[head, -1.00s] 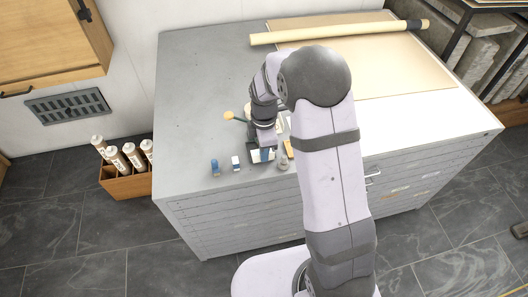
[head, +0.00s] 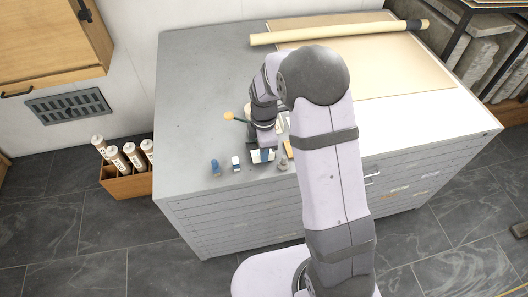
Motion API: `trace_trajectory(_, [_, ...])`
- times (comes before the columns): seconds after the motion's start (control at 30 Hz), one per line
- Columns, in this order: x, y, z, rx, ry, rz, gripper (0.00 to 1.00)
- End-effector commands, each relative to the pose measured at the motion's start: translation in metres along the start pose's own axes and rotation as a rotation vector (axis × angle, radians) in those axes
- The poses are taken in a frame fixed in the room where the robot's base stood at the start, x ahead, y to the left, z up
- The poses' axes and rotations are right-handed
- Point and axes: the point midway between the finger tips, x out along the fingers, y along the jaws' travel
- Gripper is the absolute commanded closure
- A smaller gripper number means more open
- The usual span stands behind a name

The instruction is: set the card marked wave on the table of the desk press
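My gripper (head: 266,146) points down over the front left part of the grey cabinet top, just above or at a small dark piece with white and blue on it (head: 262,156). Its fingertips are too small and partly hidden to show whether they are open or shut. A lever with a yellow-orange knob (head: 228,115) sticks out to the left behind my gripper; it seems to belong to the desk press, whose body and table are mostly hidden by my arm. I cannot make out the wave mark on any card.
A blue item (head: 215,166), a small white-and-blue item (head: 236,163) and a grey item (head: 283,164) stand near the cabinet's front edge. A wooden piece (head: 288,149) lies beside my arm. A paper roll (head: 330,34) and a tan board (head: 400,70) lie behind. The cabinet's left top is clear.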

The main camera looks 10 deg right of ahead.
Motion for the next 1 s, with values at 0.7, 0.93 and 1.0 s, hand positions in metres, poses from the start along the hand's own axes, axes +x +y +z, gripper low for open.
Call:
trace_trajectory(0.7, [0.0001,0.0019,0.0000,0.000,0.000,0.000,1.00])
trace_trajectory(0.93, [-0.0003,0.0064,0.0000,0.000,0.000,0.001,1.00])
trace_trajectory(1.0, [-0.0002,0.0075,0.0000,0.000,0.000,0.001,1.00])
